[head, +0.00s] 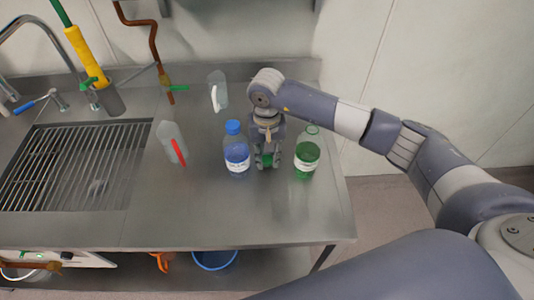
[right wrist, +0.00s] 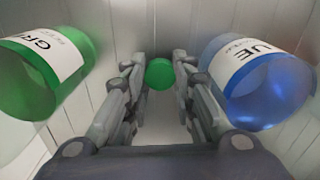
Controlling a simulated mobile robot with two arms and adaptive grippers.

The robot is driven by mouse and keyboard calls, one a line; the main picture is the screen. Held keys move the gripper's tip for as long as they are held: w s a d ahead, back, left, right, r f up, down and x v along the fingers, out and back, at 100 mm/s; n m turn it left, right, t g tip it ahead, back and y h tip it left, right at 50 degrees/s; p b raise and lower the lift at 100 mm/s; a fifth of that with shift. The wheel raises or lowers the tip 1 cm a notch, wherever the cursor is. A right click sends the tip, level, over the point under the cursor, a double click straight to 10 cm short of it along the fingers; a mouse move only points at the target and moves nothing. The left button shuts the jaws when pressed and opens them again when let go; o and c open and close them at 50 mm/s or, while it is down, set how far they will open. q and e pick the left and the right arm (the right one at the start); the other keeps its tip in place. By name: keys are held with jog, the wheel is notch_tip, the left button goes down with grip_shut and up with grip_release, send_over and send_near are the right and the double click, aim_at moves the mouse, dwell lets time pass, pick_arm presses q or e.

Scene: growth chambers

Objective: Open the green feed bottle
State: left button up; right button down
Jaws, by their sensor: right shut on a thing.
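The green feed bottle (head: 307,158) stands upright on the steel counter, with a white label. Its neck at the top shows no clear cap. My right gripper (head: 265,160) points down between it and a blue bottle (head: 237,155), apart from both. It is shut on a small green cap (right wrist: 159,73), held between the fingertips low over the counter. I cannot tell whether the cap touches the counter. The right wrist view also shows the green bottle (right wrist: 42,75) at left and the blue bottle (right wrist: 262,85) at right. My left gripper is not in view.
A clear bottle with a red stripe (head: 172,143) and a clear jug (head: 218,90) stand left of the blue bottle. A sink with a grate (head: 75,168) is at the far left. The front of the counter (head: 220,215) is clear.

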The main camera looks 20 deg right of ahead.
jog(key=shift+f, duration=0.5)
jog(key=shift+f, duration=0.2)
jog(key=c, duration=1.3)
grip_release()
jog(key=shift+c, duration=0.2)
jog(key=shift+r, duration=0.15)
